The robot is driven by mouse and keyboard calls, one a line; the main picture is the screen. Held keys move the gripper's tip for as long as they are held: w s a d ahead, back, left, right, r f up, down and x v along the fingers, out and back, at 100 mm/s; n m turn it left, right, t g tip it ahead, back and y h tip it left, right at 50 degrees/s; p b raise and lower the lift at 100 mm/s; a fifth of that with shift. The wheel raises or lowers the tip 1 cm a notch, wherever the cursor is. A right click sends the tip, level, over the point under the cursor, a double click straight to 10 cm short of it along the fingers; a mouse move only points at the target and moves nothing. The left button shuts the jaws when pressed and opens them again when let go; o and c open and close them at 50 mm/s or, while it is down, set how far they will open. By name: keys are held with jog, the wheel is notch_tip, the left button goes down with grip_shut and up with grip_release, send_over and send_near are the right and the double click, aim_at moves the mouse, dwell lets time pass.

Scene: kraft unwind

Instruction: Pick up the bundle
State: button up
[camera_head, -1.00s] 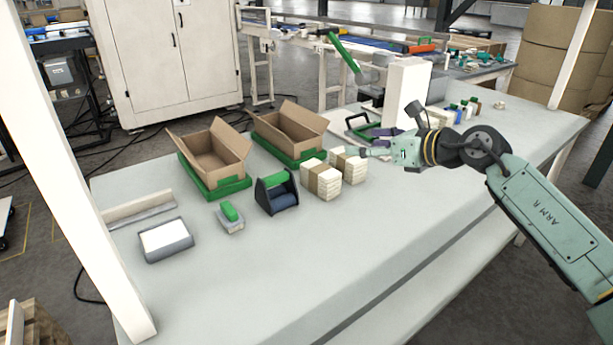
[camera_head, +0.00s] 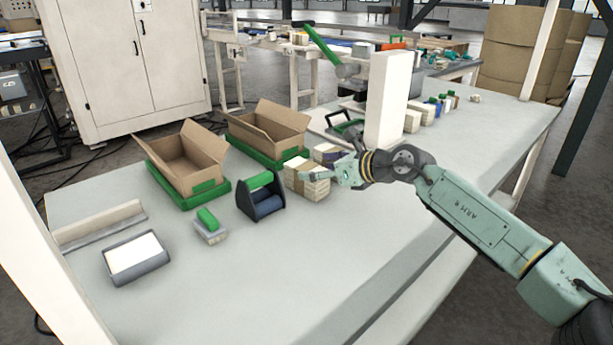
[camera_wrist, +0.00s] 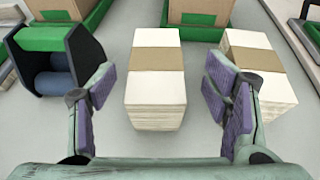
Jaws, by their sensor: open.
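Two banded bundles of cream paper stand side by side on the table. In the wrist view the nearer-centre bundle (camera_wrist: 156,85) has a brown band and lies between and beyond the open fingers of my gripper (camera_wrist: 160,98). The other bundle (camera_wrist: 262,78) stands to its right, partly behind the right finger. In the head view one bundle (camera_head: 304,184) stands left of my gripper (camera_head: 335,172), and the second bundle (camera_head: 326,152) is partly hidden behind the gripper. My gripper is open and holds nothing. I cannot tell whether a finger touches a bundle.
A dark tape dispenser (camera_head: 262,196) stands left of the bundles. Two open cartons (camera_head: 190,165) (camera_head: 270,128) sit in green trays behind. A white post (camera_head: 388,100) rises behind my arm. The table (camera_head: 250,285) is clear in front.

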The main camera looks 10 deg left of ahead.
aim_at(311, 169)
jog(key=x, duration=0.2)
jog(key=p+x, duration=0.1)
jog(key=x, duration=0.1)
jog(key=shift+s+a, duration=0.1)
jog(key=shift+s, duration=0.15)
jog(key=shift+w+a+f, duration=0.15)
jog(key=shift+c, duration=0.2)
jog(key=c, duration=1.3)
